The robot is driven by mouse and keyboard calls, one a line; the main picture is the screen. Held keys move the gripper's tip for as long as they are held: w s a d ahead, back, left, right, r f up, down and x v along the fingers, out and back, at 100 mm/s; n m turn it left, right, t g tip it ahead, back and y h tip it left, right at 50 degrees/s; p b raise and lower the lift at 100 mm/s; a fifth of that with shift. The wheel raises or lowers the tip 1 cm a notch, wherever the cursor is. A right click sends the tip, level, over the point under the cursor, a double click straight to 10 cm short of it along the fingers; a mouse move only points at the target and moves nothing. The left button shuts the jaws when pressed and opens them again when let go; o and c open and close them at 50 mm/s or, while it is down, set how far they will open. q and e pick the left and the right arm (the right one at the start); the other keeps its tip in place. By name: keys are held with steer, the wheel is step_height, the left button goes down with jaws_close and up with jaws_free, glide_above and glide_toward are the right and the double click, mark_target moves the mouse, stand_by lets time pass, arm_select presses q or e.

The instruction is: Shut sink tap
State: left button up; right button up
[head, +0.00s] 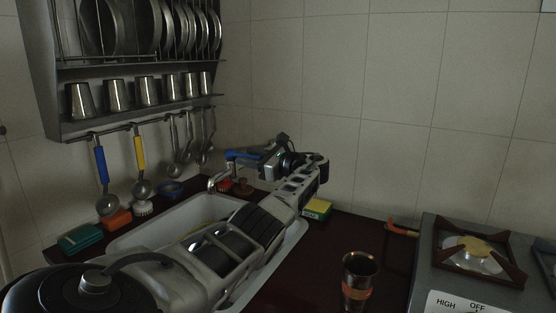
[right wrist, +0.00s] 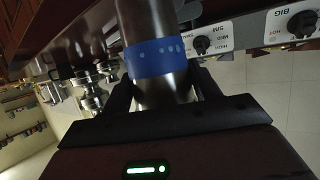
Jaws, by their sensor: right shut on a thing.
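The sink tap (head: 217,180) stands at the back of the sink (head: 133,238) in the head view, its curved metal spout partly showing. A blue bar (head: 238,155), seemingly the tap's lever, lies above it. My left arm reaches across the sink from the lower left. My left gripper (head: 262,160) is at the right end of the blue bar; its fingers are too small and dark to tell open or shut, or whether they touch. In the right wrist view, my right gripper (right wrist: 165,98) is shut on a dark cup-like cylinder (right wrist: 152,20) with a blue band.
A metal cup (head: 357,274) with an orange band stands on the dark counter, left of the stove (head: 440,262). A plate rack (head: 135,72) with hanging ladles is on the wall. Stove knobs (right wrist: 302,24) show in the right wrist view.

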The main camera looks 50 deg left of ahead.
arm_select(q)
steer(key=b+v, duration=0.1)
steer(key=v, duration=1.1)
arm_select(e)
steer(key=shift+f, duration=0.7)
